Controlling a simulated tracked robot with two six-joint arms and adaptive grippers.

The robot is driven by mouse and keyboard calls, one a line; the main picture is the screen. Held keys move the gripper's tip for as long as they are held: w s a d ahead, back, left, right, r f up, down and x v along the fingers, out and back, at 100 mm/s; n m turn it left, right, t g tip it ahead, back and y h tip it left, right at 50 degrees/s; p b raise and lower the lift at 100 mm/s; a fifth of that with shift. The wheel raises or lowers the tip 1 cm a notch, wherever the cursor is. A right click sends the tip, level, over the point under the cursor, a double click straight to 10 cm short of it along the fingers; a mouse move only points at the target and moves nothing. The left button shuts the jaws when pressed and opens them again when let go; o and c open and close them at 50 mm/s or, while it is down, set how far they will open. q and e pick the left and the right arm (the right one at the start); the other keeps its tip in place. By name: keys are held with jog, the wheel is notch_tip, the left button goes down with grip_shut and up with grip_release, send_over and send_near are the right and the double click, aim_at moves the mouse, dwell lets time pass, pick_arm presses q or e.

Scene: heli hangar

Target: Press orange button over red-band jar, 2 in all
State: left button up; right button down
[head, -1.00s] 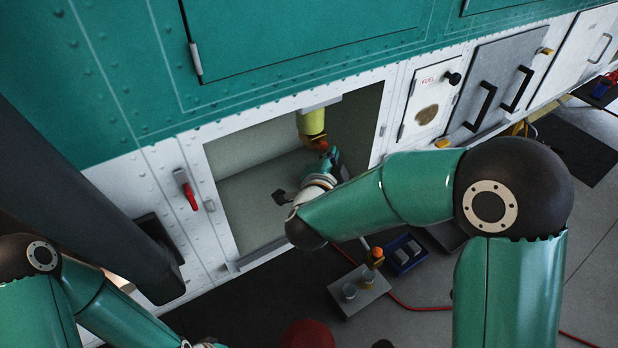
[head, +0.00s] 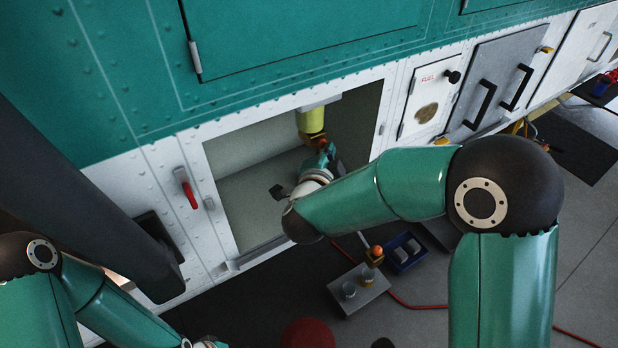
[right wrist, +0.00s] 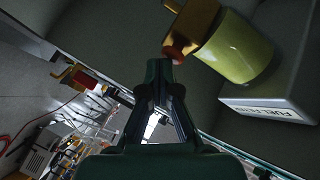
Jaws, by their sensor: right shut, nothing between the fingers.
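A yellow-green cylinder (head: 311,121) hangs in the open hatch, with a brass fitting and an orange button (head: 321,142) at its lower end. The right wrist view shows the cylinder (right wrist: 238,50) and the orange-red button (right wrist: 174,55) close up. My right gripper (head: 327,153) is shut and empty, its tips at the button; I cannot tell whether they touch. The fingertips (right wrist: 160,68) show just below the button in the wrist view. Two small jars, one left (head: 348,290) and one right (head: 368,281), stand on a grey block below; no red band is readable. My left gripper is not clearly visible.
A white labelled box (right wrist: 270,107) is beside the cylinder. An orange-topped piece (head: 377,252) stands by the right jar, and a blue tray (head: 404,252) lies behind. A red hose (head: 430,307) crosses the floor.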

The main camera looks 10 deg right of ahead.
jog(key=shift+w, duration=0.15)
dwell(0.5)
jog(key=shift+w+a+r, duration=0.15)
jog(key=shift+w, duration=0.1)
dwell(0.3)
